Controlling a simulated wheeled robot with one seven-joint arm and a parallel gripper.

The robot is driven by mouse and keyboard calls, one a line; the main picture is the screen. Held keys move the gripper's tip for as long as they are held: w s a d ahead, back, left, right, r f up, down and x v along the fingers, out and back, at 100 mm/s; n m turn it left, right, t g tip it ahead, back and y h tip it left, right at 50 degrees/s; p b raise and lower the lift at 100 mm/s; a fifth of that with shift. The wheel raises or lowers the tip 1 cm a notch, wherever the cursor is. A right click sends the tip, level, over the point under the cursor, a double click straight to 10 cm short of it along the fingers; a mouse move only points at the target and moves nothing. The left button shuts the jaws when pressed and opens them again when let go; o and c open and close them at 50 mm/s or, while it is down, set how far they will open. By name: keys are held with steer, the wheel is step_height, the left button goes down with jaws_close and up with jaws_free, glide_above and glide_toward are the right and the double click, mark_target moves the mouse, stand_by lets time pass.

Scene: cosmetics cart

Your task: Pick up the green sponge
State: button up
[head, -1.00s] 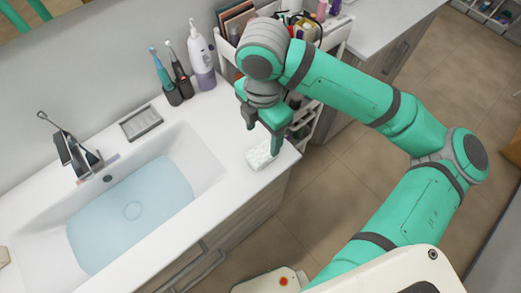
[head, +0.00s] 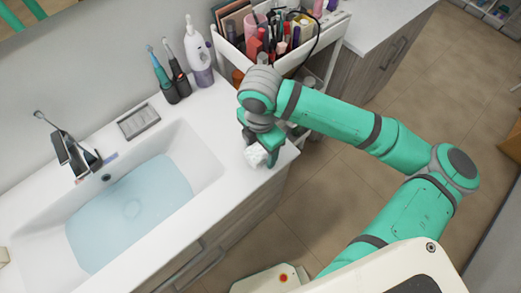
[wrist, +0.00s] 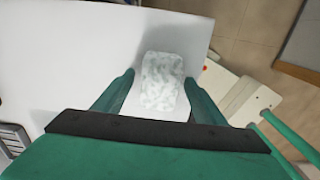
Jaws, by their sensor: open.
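A small, pale, mottled white-grey block (head: 255,156) sits on the white counter near its front right corner. It looks whitish rather than clearly green. My gripper (head: 261,153) is low over it, pointing down, and partly hides it in the head view. In the wrist view the block (wrist: 161,80) lies between the two green fingers of my open gripper (wrist: 159,78), one finger on each side. Small gaps show between the block and the fingers, so I see no clear grip on it.
The basin (head: 135,207) with water is left of the block. Toothbrushes in a holder (head: 176,90) and a white-purple bottle (head: 199,55) stand by the wall. A cosmetics cart (head: 316,62) is behind my gripper. The counter's front edge is close to the block.

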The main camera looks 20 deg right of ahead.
steer(key=shift+c, duration=0.6)
steer(key=c, duration=1)
steer(key=shift+r, duration=0.1)
